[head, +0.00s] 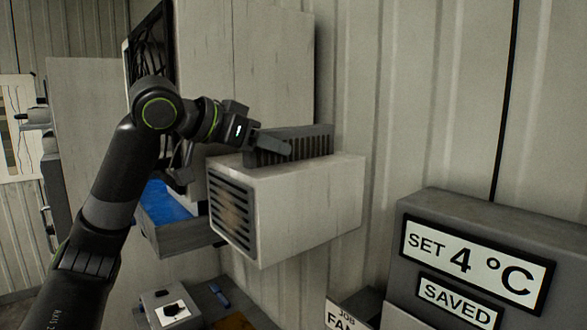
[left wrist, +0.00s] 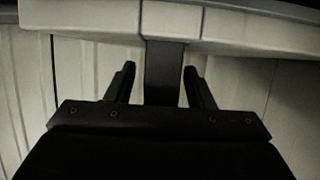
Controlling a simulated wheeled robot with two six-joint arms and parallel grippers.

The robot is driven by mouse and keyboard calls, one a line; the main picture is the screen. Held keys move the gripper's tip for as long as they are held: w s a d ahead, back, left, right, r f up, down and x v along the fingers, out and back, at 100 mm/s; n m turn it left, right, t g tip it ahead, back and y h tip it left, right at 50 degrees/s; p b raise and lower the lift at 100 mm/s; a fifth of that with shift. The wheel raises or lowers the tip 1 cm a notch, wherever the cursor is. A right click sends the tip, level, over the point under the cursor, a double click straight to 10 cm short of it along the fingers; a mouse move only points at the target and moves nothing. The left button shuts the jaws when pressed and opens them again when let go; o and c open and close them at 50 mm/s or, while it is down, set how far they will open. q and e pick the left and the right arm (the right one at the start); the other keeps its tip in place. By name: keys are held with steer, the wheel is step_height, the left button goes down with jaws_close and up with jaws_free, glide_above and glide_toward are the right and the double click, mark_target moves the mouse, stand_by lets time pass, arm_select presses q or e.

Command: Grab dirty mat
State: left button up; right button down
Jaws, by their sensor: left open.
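A white box unit (head: 300,205) on the wall has a louvred front, with a brownish surface (head: 234,213) showing behind the slats; I cannot tell if this is the dirty mat. A dark grey slotted piece (head: 310,145) stands on top of the box. My left gripper (head: 272,145) is at the near side of this slotted piece, above the box. In the left wrist view my open fingers (left wrist: 160,84) are on either side of a dark upright strip (left wrist: 165,72), with gaps on both sides. My right gripper is out of view.
An open grey tray with a blue sheet (head: 168,203) is at the left, below a tall cabinet (head: 270,65). A grey console reading "SET 4 °C" and "SAVED" (head: 412,215) stands at the lower right. A switch box (head: 172,308) and a brown patch (head: 237,322) are at the bottom.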

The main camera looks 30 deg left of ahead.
arm_select(q)
steer(key=shift+s+a, duration=0.1)
steer(key=shift+s, duration=0.05)
steer(key=shift+c, duration=0.2)
steer(key=shift+c, duration=1.4)
jaws_close()
steer(key=shift+r, duration=0.1)
